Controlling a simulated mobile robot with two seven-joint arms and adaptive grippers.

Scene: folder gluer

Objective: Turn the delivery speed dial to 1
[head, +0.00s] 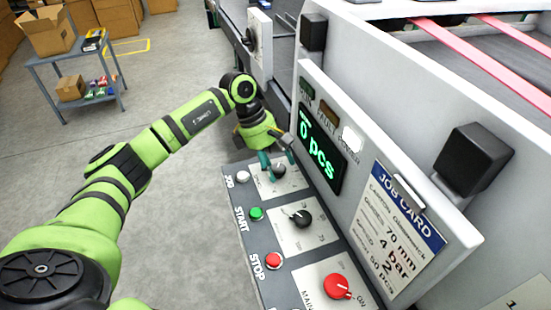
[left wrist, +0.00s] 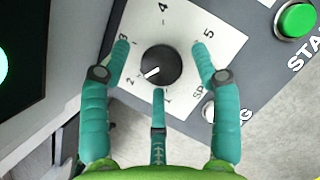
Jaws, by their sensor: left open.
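A black round dial (left wrist: 160,67) with a white pointer mark sits on a white plate numbered around it. The mark points lower left, close to the 2 and a little toward the 1. The plate's lettering is partly covered, with "SP" showing. My left gripper (left wrist: 161,62) is open, with teal fingers on the left, right and below the dial, apparently apart from it. In the head view, my left gripper (head: 277,164) is at the far end of the control panel (head: 238,190), over this dial, which it partly hides. My right gripper is out of view.
Nearer on the panel are a second black dial (head: 300,217), a green START button (head: 256,214), a red STOP button (head: 273,260) and a red knob (head: 337,286). A display (head: 322,150) reading "0 pcs" stands close beside the gripper. Open floor lies left.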

